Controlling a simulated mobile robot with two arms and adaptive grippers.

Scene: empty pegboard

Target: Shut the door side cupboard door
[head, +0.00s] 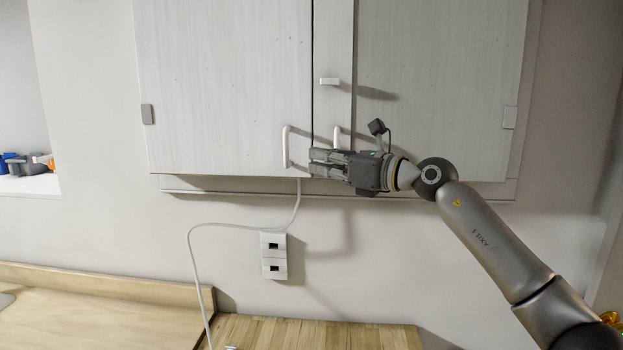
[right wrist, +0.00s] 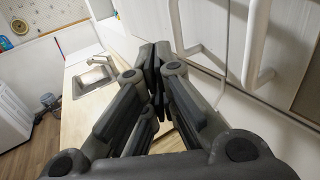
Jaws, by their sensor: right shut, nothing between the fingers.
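A white wood-grain wall cupboard has a left door (head: 225,80) and a right door (head: 440,90), with a pale vertical strip (head: 333,40) between them. A dark line runs along the left door's right edge. I cannot tell how far either door stands open. A white bar handle (head: 287,147) is on the left door; another handle (head: 337,137) is on the strip, partly behind my gripper. My right gripper (head: 312,163) is shut and empty, pointing left at the cupboard's lower edge, just right of the left handle. Its fingers (right wrist: 157,75) show in the right wrist view. My left gripper is not in view.
A wall socket (head: 273,256) with a white cable (head: 230,224) is below the cupboard. A wooden worktop (head: 310,333) lies lower down. The right wrist view shows a sink (right wrist: 88,80) and a white appliance (right wrist: 10,120) at the left.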

